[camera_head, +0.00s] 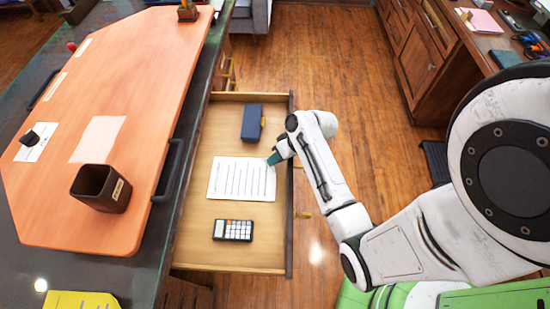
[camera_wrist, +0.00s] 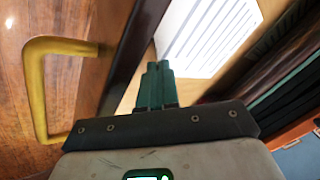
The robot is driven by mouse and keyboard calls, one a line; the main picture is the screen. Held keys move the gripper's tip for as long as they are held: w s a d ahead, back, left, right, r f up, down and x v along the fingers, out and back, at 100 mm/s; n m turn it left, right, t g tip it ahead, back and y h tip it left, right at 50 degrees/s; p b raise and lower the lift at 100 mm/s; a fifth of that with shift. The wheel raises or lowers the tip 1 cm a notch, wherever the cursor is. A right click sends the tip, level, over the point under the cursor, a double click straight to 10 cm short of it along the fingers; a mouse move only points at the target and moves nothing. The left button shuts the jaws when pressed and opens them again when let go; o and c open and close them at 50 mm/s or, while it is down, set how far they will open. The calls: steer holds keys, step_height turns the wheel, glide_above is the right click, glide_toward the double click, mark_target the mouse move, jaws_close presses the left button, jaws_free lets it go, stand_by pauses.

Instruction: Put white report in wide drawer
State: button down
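The white report (camera_head: 242,179), a printed sheet with lines of text, lies flat in the middle of the open wide drawer (camera_head: 195,250). In the wrist view the report (camera_wrist: 205,35) shows just beyond my fingertips. My gripper (camera_head: 274,158) points down into the drawer at the report's upper right corner. In the wrist view the teal fingers of my gripper (camera_wrist: 158,68) are together, with no sheet seen between them. Whether the fingertips touch the report is hard to tell.
A dark blue box (camera_head: 252,122) and a calculator (camera_head: 233,230) lie in the same drawer. The desk (camera_head: 60,185) to the left bears a dark pen cup (camera_head: 101,188) and papers. A yellow handle (camera_wrist: 50,85) is near my gripper. Open wood floor lies beyond the drawer.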

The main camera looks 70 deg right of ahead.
steer(key=c, duration=1.8)
jaws_free()
steer(key=shift+f, duration=0.1)
steer(key=shift+o, duration=0.7)
steer(key=shift+r, duration=0.25)
steer(key=v, duration=1.1)
steer(key=s+a+n+g+h, duration=0.1)
steer(key=a+n+g, duration=0.1)
steer(key=a, duration=0.7)
steer(key=s+a+n+g+h, duration=0.1)
steer(key=s+a+n+g, duration=0.1)
steer(key=a, duration=0.8)
steer(key=shift+s+r+n+g+h+p, duration=0.15)
steer(key=shift+s+n+g+h+p, duration=0.2)
steer(key=shift+n+g, duration=0.4)
